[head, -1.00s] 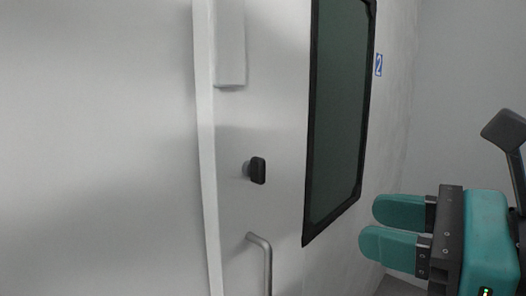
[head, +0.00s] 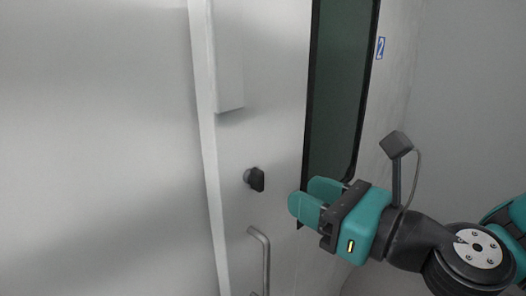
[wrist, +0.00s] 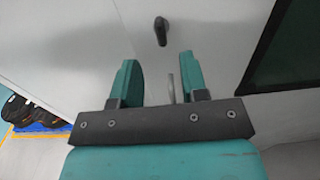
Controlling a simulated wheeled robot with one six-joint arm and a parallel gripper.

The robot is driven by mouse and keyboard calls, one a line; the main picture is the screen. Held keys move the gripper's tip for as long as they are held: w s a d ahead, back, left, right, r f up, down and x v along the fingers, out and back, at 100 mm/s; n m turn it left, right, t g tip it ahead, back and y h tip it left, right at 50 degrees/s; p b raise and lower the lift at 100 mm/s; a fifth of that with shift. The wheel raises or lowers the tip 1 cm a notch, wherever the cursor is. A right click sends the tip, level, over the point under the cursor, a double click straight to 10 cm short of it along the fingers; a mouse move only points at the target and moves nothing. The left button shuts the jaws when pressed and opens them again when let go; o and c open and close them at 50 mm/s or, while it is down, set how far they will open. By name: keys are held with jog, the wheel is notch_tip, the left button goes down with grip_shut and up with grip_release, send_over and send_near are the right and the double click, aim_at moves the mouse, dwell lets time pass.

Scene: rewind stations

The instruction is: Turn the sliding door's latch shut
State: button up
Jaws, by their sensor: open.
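The latch is a small dark knob (head: 256,179) on the sliding door (head: 270,130), above a grey bar handle (head: 262,262). In the wrist view the latch (wrist: 161,31) stands beyond my fingertips, roughly in line with the space between them. It points roughly up and down there. My gripper (head: 307,196) is open and empty, to the right of the latch and slightly lower in the head view. In the wrist view my gripper's (wrist: 160,62) fingers are apart, with a thin part of the bar handle (wrist: 171,88) showing between them. No contact with the latch shows.
A dark window (head: 338,95) with a black frame is to the right of the latch, partly behind my gripper. A raised white box-like strip (head: 228,60) runs above the latch. The wrist view shows dark round objects on a blue base (wrist: 30,113) at the left.

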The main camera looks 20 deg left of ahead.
aim_at(263, 176)
jog(key=p+x, duration=0.4)
jog(key=x, duration=0.4)
jog(key=shift+a+r, duration=0.15)
jog(key=shift+w+a+f+p, duration=0.2)
jog(key=shift+a+p, duration=0.2)
jog(key=shift+a, duration=0.1)
jog(key=c, duration=0.7)
